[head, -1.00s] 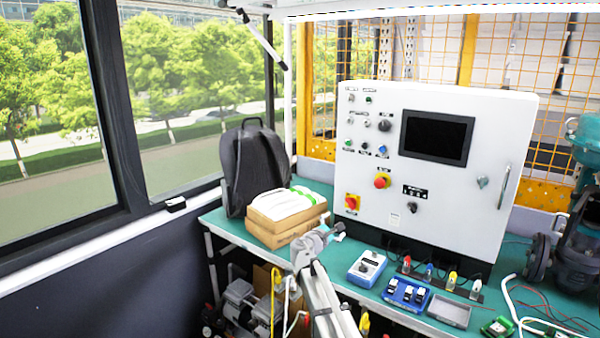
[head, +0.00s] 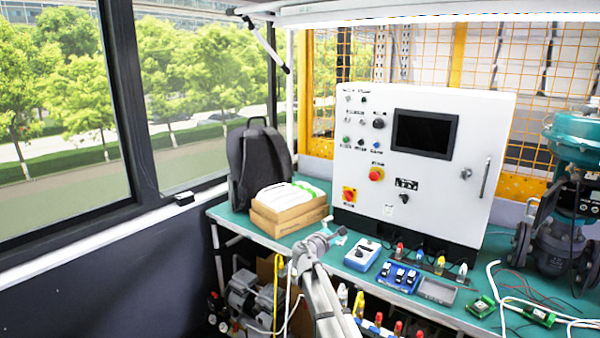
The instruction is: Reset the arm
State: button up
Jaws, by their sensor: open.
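My arm (head: 322,290) rises from the bottom middle of the head view, in front of the green bench's front edge. My gripper (head: 336,237) is at its far end, small and partly hidden by the arm. It appears open, with nothing seen in it. It shows between the cardboard boxes and the blue-and-white meter (head: 362,254). I cannot tell whether it is above the bench or short of it.
The green bench (head: 490,255) holds a white control cabinet (head: 425,165), cardboard boxes (head: 290,215), a black backpack (head: 258,165), a blue tray of modules (head: 398,277), a grey tray (head: 437,291), green circuit boards (head: 482,305) and a teal-topped valve (head: 570,215). Equipment (head: 245,295) stands below.

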jog(key=s+d+f+m+g+y, duration=0.2)
jog(key=s+d+f+m+g, duration=0.25)
jog(key=s, duration=0.45)
jog(key=s+d+f+m+g+y, duration=0.15)
jog(key=s+f+m+g, duration=0.25)
jog(key=s+f+m, duration=0.4)
jog(key=s+d+f+m+g+y, duration=0.3)
jog(key=s+f+m+g, duration=0.1)
jog(key=s, duration=0.6)
jog(key=s+a+f+m+g+y, duration=0.1)
jog(key=s+a+m+g+y, duration=0.2)
jog(key=s, duration=0.6)
notch_tip(320, 180, up, 12)
jog(key=a+t+y+p, duration=0.1)
jog(key=p, duration=1.2)
jog(key=shift+r, duration=0.15)
